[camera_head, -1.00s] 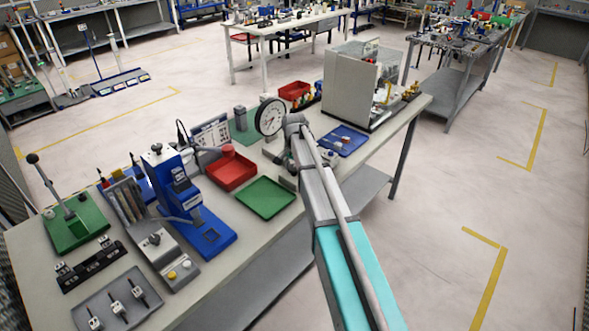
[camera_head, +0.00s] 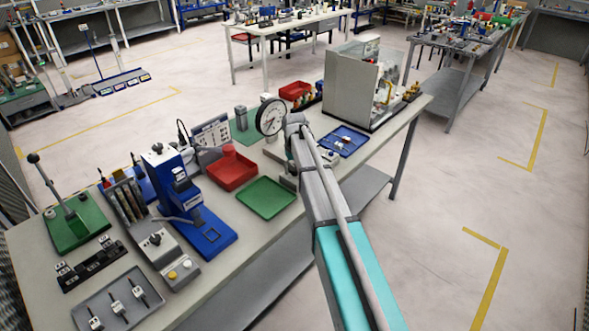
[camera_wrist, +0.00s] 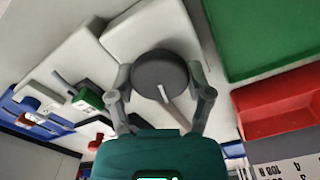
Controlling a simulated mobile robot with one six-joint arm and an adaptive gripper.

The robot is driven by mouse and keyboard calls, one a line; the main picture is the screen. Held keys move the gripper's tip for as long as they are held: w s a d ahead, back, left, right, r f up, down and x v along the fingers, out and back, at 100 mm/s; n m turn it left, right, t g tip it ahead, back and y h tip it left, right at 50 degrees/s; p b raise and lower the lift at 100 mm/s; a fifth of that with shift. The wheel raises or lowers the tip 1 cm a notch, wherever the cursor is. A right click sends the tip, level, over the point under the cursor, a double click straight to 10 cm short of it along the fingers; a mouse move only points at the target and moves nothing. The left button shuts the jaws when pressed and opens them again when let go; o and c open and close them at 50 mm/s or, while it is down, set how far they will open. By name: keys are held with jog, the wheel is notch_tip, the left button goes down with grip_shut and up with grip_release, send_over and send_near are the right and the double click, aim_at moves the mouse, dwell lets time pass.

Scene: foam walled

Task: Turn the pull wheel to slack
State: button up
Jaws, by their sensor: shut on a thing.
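The pull wheel (camera_wrist: 160,72) is a dark grey round knob in the wrist view, with a pale pointer strip running from its middle toward my gripper. It sits over a white block-like body (camera_wrist: 136,35). My gripper (camera_wrist: 159,84) has one grey finger on each side of the wheel and is shut on its rim. In the camera_head view the wheel is hidden behind my wrist. A round white dial gauge (camera_head: 270,116) stands just beyond my wrist there, its face toward the camera; its reading is too small to tell.
A green tray (camera_head: 266,197) and a red bin (camera_head: 231,170) lie left of my arm. A blue tray (camera_head: 343,141) and a grey-walled enclosure (camera_head: 349,89) are to the right. A blue press (camera_head: 180,190) stands further left on the bench. The floor at right is open.

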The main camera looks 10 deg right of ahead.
jog(key=shift+s+n, duration=0.1)
jog(key=shift+n, duration=1.3)
jog(key=o, duration=1.1)
jog(key=shift+o, duration=0.2)
jog(key=shift+m, duration=0.4)
